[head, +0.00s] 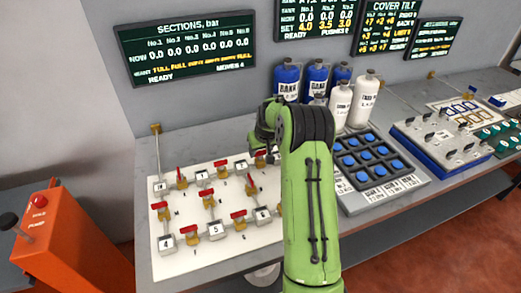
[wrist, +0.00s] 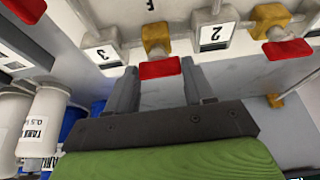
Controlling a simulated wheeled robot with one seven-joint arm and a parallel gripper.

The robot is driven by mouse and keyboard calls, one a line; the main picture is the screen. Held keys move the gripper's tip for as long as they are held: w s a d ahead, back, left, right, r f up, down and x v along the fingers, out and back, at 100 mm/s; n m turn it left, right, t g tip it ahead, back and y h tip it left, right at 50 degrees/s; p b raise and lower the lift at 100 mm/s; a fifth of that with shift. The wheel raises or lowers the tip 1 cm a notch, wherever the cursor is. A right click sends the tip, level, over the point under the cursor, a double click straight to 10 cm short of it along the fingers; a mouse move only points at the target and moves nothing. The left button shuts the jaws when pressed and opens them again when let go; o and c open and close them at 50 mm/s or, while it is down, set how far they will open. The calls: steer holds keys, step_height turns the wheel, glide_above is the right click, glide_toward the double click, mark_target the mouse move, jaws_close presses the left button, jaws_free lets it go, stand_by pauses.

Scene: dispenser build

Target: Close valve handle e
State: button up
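A white board (head: 205,259) carries several brass valves with red handles and numbered boxes. In the wrist view, a red valve handle (wrist: 159,68) on a brass valve (wrist: 156,36) sits between the boxes marked 3 (wrist: 103,54) and 2 (wrist: 214,35). A small letter above it is hard to read, so I cannot be sure this is handle e. My gripper (wrist: 160,84) is open, with one finger on each side of this handle near the fingertips. In the head view my green arm hides part of the board's right side, and the fingers are not clear.
Another red handle (wrist: 288,49) is at the right in the wrist view. Blue bottles (head: 287,78) and white bottles (head: 364,98) stand behind my arm. A panel of blue buttons (head: 367,162) lies to the right. An orange cabinet (head: 65,240) stands at the left.

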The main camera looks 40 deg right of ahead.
steer(key=c, duration=0.5)
steer(key=shift+m, duration=0.3)
steer(key=m+h, duration=0.1)
steer(key=m, duration=0.2)
steer(key=shift+a+g+b, duration=0.15)
steer(key=shift+g+b, duration=0.15)
steer(key=shift+b, duration=0.05)
steer(key=m, duration=0.2)
steer(key=m+g+h, duration=0.1)
steer(key=m, duration=0.2)
steer(key=shift+w+a+h+p, duration=0.1)
steer(key=shift+w+h+p, duration=0.05)
steer(key=shift+h+p, duration=0.15)
steer(key=m+g+p, duration=0.1)
steer(key=m, duration=0.1)
steer(key=m+g+p, duration=0.1)
steer(key=m, duration=0.1)
steer(key=shift+w+r+m+h, duration=0.1)
steer(key=shift+r+m+h, duration=0.05)
steer(key=shift+m+h, duration=0.2)
steer(key=m+g+p, duration=0.1)
steer(key=m+p, duration=0.3)
steer(key=shift+w+m+g, duration=0.1)
steer(key=shift+m+g, duration=0.15)
steer(key=shift+g, duration=0.15)
steer(key=shift+m, duration=0.3)
